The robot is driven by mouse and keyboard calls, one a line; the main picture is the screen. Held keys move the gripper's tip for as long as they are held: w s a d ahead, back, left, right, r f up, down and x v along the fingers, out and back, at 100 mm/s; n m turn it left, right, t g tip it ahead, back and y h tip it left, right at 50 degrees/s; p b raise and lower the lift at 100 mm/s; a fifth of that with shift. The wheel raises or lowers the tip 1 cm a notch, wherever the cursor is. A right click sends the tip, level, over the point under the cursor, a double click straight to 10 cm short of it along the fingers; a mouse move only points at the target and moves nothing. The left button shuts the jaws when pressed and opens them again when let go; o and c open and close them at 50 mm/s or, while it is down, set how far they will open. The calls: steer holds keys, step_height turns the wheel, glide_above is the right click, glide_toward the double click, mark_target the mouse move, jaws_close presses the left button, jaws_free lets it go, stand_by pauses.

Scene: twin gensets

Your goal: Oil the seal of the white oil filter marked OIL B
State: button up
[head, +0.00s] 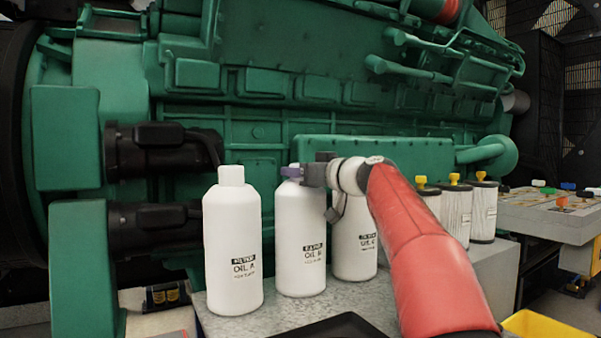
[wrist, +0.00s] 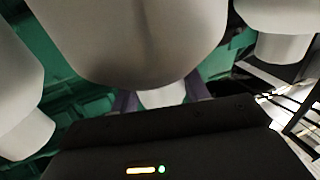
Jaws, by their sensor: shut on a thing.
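The white oil filter marked OIL B (head: 301,255) is bottle-shaped and stands upright on the grey bench, between two like it. My gripper (head: 292,171) is at its top, with purple fingers on either side of its narrow neck. In the wrist view the white body of OIL B (wrist: 130,35) fills the top middle, and its neck (wrist: 163,96) sits between the purple fingers. My gripper is shut on the neck. The seal of OIL B does not show.
White filter OIL A (head: 232,250) stands close left, OIL C (head: 354,250) close right, partly behind my arm. Yellow-topped canisters (head: 456,210) stand further right. A black tray (head: 340,328) lies in front. The green engine (head: 250,140) rises behind.

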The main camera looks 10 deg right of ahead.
jaws_close()
steer(key=shift+r+p, duration=1)
steer(key=shift+r, duration=1.15)
steer(key=shift+s, duration=0.2)
